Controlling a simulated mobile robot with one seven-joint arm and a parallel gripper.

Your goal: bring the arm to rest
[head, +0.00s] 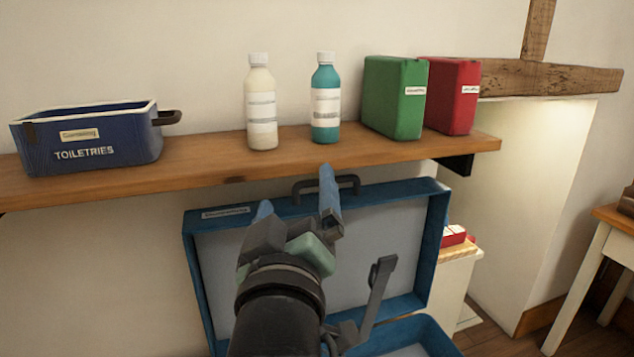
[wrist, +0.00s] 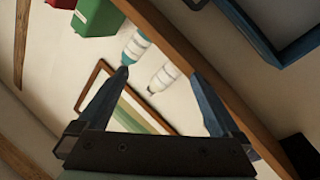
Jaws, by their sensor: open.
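My gripper (head: 296,200) is open, with its two blue fingers spread and nothing between them in the head view. It is in front of the open blue suitcase (head: 440,230), below the wooden shelf (head: 200,178). In the wrist view my gripper (wrist: 165,90) also shows open and empty. A white bottle (wrist: 163,78) and a teal-capped-end bottle (wrist: 136,45) show beyond the fingers there, apart from them. The lower part of the suitcase is partly hidden by my arm.
On the shelf stand a blue toiletries bin (head: 90,140), a cream bottle (head: 261,105), a teal bottle (head: 325,100), a green box (head: 393,98) and a red box (head: 455,98). A wooden table (head: 610,215) is at the right. Floor shows between it and the suitcase.

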